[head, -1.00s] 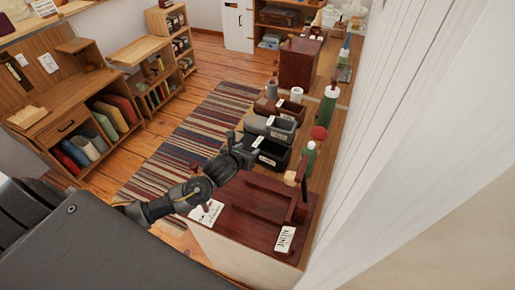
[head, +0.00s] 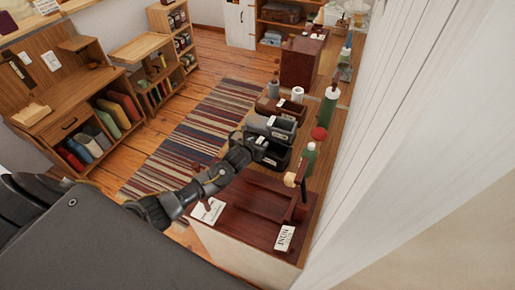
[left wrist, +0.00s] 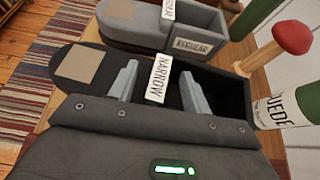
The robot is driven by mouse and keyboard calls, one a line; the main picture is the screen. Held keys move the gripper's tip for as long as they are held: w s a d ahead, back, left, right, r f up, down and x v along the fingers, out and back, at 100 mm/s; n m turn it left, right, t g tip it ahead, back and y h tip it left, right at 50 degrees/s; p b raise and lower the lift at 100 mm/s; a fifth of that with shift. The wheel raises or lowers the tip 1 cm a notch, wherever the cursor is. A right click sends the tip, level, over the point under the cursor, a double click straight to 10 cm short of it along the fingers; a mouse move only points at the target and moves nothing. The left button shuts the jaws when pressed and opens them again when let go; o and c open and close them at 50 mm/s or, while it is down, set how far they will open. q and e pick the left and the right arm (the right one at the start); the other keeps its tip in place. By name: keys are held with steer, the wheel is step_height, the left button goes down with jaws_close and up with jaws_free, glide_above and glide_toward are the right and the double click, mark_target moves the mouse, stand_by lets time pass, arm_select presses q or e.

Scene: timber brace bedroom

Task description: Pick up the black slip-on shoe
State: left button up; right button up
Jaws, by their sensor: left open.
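My right gripper is not in view.
A grey shoe (head: 272,127) stands just behind the black one; it also shows in the left wrist view (left wrist: 160,27). Green bottles (head: 309,157) and a red-topped item (head: 319,133) stand close on the right.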

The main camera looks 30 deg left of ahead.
arm_select(q)
steer(key=shift+c, duration=0.6)
jaws_close()
steer(key=shift+r, duration=0.15)
